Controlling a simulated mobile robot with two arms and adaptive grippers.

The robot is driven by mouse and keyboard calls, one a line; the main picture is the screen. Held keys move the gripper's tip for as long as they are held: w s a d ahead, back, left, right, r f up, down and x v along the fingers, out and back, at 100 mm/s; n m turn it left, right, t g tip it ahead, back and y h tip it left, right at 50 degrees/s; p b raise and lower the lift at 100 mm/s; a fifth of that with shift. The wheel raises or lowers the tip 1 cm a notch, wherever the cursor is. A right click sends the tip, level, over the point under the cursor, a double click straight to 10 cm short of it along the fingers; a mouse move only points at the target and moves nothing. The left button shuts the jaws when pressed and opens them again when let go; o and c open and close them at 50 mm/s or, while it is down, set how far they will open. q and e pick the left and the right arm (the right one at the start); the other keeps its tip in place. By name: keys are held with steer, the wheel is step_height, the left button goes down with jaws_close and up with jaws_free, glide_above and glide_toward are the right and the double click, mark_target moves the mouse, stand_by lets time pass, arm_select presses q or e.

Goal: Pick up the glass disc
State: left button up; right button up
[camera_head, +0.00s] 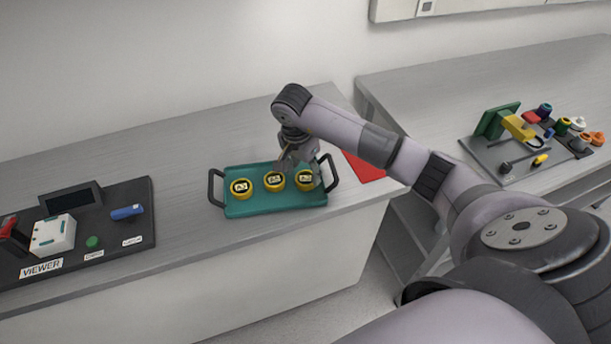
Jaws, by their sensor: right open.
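Three round discs with yellow rims and dark, labelled centres sit in a row on a green tray (240,209) with black handles. They are the left disc (240,187), the middle disc (273,182) and the right disc (305,181). I cannot tell from the picture which one is the glass disc. My right gripper (294,168) is open, pointing down over the right part of the tray, close to the middle and right discs. Whether it touches either disc is too small to tell. My left gripper is not in view.
A red sheet (363,166) lies right of the tray, under my arm. At the left, a black board (135,188) labelled VIEWER holds a white box (53,235) and a blue cylinder (127,212). A second table at the right bears a grey board (500,178) with coloured parts.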

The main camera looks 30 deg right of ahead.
mark_target(306, 180)
steer(key=shift+d+f, duration=0.15)
steer(key=shift+f, duration=0.5)
steer(key=shift+d+f, duration=0.15)
steer(key=shift+f, duration=0.45)
steer(key=shift+c, duration=0.3)
steer(key=c, duration=0.9)
steer(key=shift+r, duration=0.1)
